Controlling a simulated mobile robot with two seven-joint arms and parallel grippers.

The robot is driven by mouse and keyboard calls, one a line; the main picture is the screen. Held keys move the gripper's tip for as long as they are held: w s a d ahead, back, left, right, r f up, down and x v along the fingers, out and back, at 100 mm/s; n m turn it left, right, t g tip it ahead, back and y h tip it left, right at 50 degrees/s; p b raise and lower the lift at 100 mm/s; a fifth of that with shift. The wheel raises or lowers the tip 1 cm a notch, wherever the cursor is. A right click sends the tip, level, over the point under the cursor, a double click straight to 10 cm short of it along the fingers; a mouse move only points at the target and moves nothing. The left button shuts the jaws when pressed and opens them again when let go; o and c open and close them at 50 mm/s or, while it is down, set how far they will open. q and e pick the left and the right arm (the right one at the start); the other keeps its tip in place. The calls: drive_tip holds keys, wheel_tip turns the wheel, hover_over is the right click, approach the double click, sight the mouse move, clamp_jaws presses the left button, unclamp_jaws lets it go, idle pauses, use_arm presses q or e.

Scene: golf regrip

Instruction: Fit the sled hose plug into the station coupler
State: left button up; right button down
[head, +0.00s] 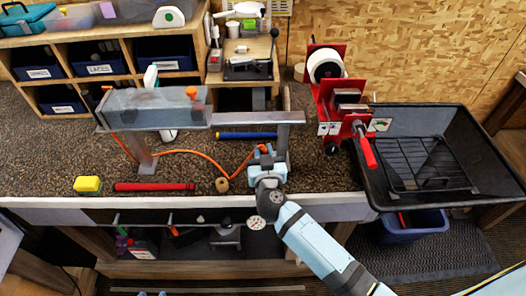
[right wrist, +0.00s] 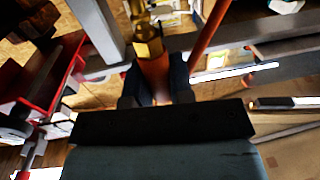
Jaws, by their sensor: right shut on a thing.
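My right gripper (head: 264,158) is beside the right end of the grey metal sled (head: 155,108), above the front of the bench. It is shut on the orange hose plug (right wrist: 155,75), which sits between the dark fingers in the right wrist view. A brass fitting (right wrist: 147,38) is in line with the plug's far end; I cannot tell whether it is the plug's tip or the coupler. An orange hose (head: 205,157) runs from under the sled toward the gripper. I cannot make out the station coupler for certain in the head view. My left gripper is out of view.
A red clamp stand (head: 333,95) and a black tray (head: 392,190) with a rack stand to the right. A blue tube (head: 246,135) lies behind the gripper.

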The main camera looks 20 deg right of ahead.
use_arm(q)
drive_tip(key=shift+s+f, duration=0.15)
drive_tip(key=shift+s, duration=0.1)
use_arm(e)
drive_tip(key=shift+f, duration=0.1)
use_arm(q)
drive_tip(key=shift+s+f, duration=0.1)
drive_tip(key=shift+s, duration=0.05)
use_arm(e)
drive_tip(key=shift+f, duration=0.35)
drive_tip(key=shift+f, duration=0.3)
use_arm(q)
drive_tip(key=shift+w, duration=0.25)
use_arm(e)
drive_tip(key=shift+f, duration=0.2)
drive_tip(key=shift+f, duration=0.2)
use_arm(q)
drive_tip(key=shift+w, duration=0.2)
use_arm(e)
drive_tip(key=shift+f, duration=0.1)
